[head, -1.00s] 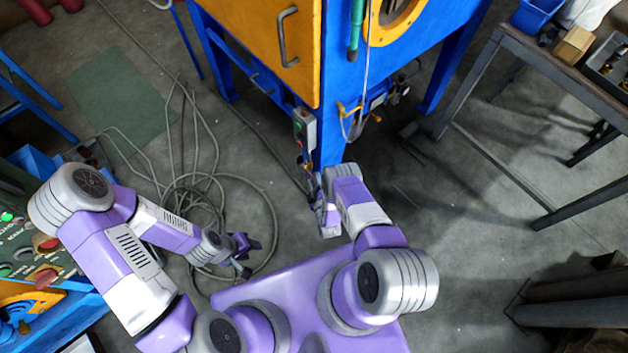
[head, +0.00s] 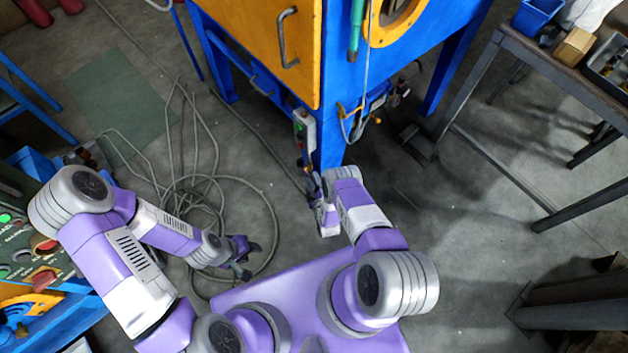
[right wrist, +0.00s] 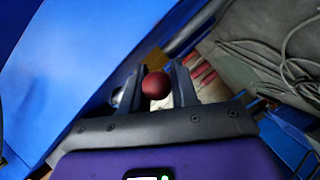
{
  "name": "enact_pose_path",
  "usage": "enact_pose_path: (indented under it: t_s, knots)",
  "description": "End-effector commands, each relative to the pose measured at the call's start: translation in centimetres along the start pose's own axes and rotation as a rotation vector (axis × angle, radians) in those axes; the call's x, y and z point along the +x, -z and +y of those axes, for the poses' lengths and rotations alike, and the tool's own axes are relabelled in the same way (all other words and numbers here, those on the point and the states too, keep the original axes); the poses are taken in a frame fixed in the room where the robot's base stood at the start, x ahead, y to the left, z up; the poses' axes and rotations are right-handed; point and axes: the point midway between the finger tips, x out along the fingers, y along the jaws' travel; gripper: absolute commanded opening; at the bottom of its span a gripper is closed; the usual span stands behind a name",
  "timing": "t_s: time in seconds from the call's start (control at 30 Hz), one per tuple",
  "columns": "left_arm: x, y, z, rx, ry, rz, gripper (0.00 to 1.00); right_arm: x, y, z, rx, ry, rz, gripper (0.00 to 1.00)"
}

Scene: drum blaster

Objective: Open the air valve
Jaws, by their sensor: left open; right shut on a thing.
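A round dark red knob (right wrist: 156,85), which looks like the air valve's handle, sits between the two dark fingers of my right gripper (right wrist: 157,88) in the right wrist view. The gripper is shut on it. In the head view my right gripper (head: 314,185) reaches low by the front leg of the blue cabinet; there the knob is hidden and the valve body cannot be made out. My left gripper (head: 243,258) is open and empty above the floor, well away to the left.
The blue cabinet (head: 335,60) with an orange door (head: 262,45) stands ahead. A small switch box (head: 304,128) hangs on its corner, close above my right gripper. Grey cables (head: 200,190) lie coiled on the left floor. A control panel (head: 30,250) is at left, a table (head: 560,70) at right.

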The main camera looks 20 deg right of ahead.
Motion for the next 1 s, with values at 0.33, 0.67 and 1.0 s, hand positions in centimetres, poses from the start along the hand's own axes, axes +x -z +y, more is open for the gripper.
enact_pose_path:
  t_s: [0.33, 0.67, 1.0]
  knots:
    - [0.01, 0.00, -0.01, 0.000, 0.000, 0.000, 0.43, 0.15, -0.39, -0.51, 0.045, -0.074, 0.055, 0.00]
    - [0.01, 0.00, -0.01, 0.000, 0.000, 0.000, 0.43, 0.13, -0.39, -0.52, 0.045, -0.073, 0.055, 0.36]
    - [-0.22, -0.01, 0.08, 0.000, 0.000, 0.000, 0.43, -0.41, -0.35, -0.57, 0.045, -0.071, 0.055, 0.36]
